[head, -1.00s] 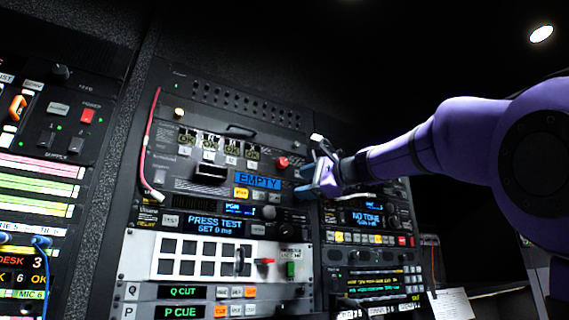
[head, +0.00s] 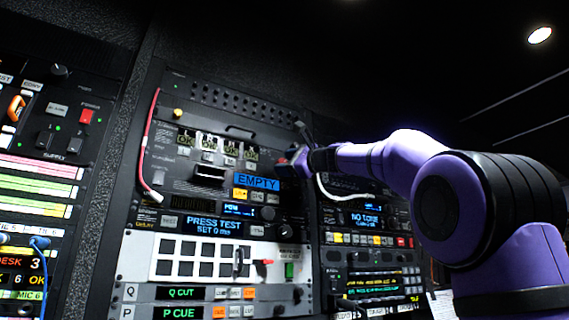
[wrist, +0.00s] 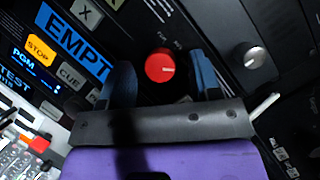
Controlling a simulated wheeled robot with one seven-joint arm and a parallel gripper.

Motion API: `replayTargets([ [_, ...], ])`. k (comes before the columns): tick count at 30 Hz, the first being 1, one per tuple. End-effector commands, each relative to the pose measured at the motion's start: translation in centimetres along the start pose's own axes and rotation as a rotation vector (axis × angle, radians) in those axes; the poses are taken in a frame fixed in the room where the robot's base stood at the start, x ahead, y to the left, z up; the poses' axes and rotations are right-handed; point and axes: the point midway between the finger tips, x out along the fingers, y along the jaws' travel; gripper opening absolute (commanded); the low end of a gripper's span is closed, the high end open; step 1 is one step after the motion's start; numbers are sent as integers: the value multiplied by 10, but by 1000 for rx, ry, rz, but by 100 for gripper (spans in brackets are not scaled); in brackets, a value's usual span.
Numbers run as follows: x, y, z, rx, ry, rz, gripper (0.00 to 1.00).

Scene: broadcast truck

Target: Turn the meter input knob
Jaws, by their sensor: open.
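A round red knob (wrist: 160,66) with a white pointer line shows in the wrist view, on the dark panel right of the EMPTY display. Its small label is too blurred to read, so I cannot tell whether it is the meter input knob. My gripper (wrist: 160,60) is open, with one dark blue finger on each side of the red knob in that view; contact cannot be told. In the head view my gripper (head: 288,164) is close to the panel and covers the red knob's place. A silver knob (wrist: 254,55) sits right of the fingers in the wrist view.
The blue EMPTY display (head: 257,183) is left of my gripper. A white cable (head: 345,195) loops below my wrist. A red cable (head: 148,150) hangs at the rack's left. Racks of buttons and displays fill the left and lower area.

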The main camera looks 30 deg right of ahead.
Motion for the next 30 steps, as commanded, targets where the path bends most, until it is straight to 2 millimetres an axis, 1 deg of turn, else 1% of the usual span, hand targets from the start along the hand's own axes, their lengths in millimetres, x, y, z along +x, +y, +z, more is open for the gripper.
replayTargets([
  [1,4,0,0,1,-1,1,58],
  [4,8,0,1,0,-1,-1,58],
  [12,10,0,0,0,0,-1,58],
  [13,10,0,0,0,0,-1,55],
  [14,10,0,0,0,0,-1,48],
  [15,10,0,0,0,0,-1,39],
  [17,10,0,0,0,-1,-1,25],
  [18,10,0,0,0,-1,-1,16],
  [19,10,0,0,0,-1,0,9],
  [26,10,1,0,-8,0,5,9],
  [30,10,1,0,-40,-1,22,9],
])
